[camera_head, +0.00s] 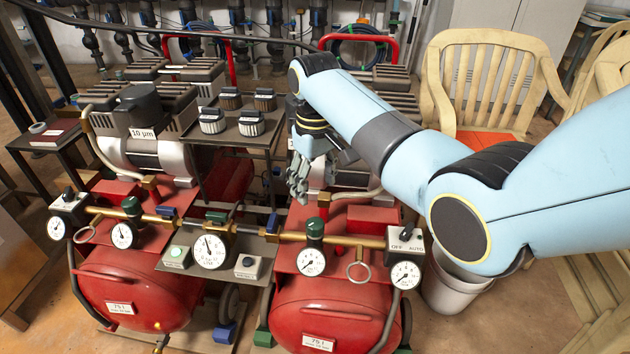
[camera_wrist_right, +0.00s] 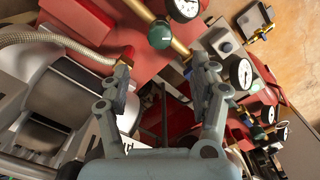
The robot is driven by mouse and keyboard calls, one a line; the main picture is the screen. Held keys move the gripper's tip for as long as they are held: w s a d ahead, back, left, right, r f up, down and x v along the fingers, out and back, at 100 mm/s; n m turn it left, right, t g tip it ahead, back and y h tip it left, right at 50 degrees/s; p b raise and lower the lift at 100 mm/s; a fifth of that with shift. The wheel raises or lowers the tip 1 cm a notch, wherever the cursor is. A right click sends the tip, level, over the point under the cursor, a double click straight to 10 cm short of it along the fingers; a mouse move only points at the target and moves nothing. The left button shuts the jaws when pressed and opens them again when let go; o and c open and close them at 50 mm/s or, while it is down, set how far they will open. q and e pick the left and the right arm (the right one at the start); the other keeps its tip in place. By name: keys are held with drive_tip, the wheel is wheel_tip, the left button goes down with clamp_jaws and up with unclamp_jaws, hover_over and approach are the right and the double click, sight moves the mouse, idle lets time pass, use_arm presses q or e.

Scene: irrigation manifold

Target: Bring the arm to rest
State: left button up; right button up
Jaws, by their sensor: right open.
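My right arm comes in from the right in the head view, light blue with dark joints. Its gripper (camera_head: 300,196) points down above the right red compressor tank (camera_head: 330,310), behind the brass manifold pipe (camera_head: 270,233). In the right wrist view the same gripper (camera_wrist_right: 165,85) has its two grey fingers spread apart with nothing between them. The brass pipe and gauges lie beyond the fingers there. My left gripper does not show in either view.
A second red tank (camera_head: 140,290) stands on the left. Gauges such as the large middle one (camera_head: 210,251) line the pipe. A switch box (camera_head: 404,240) sits at its right end. A cream chair (camera_head: 490,80) and a pale bucket (camera_head: 452,288) stand to the right.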

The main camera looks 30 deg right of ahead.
idle(0.3)
drive_tip(key=s+d+f, duration=0.1)
drive_tip(key=s+f, duration=1.1)
drive_tip(key=s, duration=0.5)
drive_tip(key=s+d+f+m, duration=0.1)
drive_tip(key=s+d+f, duration=0.1)
drive_tip(key=s+f, duration=0.9)
drive_tip(key=s+d+f, duration=0.1)
drive_tip(key=s+f, duration=1.1)
drive_tip(key=s, duration=1.3)
drive_tip(key=shift+s+d+f+t+h, duration=0.15)
drive_tip(key=shift+d+f+t+h, duration=0.15)
drive_tip(key=shift+f+h, duration=0.1)
